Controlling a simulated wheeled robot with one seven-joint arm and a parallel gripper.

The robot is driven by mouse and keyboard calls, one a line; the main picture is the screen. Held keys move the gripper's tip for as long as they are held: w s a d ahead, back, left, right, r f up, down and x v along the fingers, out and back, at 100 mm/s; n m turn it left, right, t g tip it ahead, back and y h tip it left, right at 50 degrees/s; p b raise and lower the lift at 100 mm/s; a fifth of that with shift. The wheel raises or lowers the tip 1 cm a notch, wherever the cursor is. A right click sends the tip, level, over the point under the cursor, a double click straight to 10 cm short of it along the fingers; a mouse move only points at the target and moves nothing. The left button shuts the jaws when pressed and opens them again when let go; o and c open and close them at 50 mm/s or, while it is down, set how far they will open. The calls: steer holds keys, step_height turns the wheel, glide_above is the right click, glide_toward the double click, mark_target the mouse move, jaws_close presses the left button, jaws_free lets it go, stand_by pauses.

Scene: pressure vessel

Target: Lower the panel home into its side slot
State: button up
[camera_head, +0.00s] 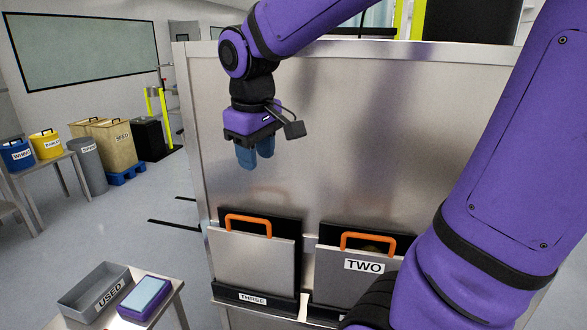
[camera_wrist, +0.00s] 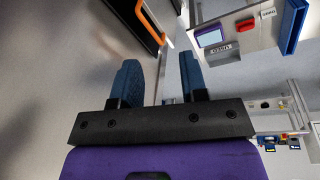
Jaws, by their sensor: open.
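Two grey panels with orange handles stand at the side of a large metal vessel (camera_head: 300,130). The left panel (camera_head: 250,262) is in a black holder (camera_head: 255,298) labelled THREE, with a dark area behind its handle (camera_head: 248,219). The right panel (camera_head: 340,290) bears the label TWO (camera_head: 364,266); my arm hides its lower right. My gripper (camera_head: 255,153) points down, above and apart from the left panel's handle, near the vessel wall. In the wrist view its blue fingers (camera_wrist: 158,72) are apart with nothing between them. An orange handle (camera_wrist: 154,24) shows beyond them. Seating depth is unclear.
A small table at the lower left holds a grey tray (camera_head: 95,287) labelled USED and a purple box with a light-blue top (camera_head: 146,296). Floor between is open.

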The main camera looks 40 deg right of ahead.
steer(key=s+a+r+m+t+y, duration=0.1)
steer(key=s+m+t, duration=0.1)
steer(key=s, duration=1)
steer(key=shift+a+r+m+t, duration=0.15)
steer(key=shift+a+m+t, duration=0.2)
steer(key=shift+t, duration=0.55)
steer(key=shift+s, duration=0.1)
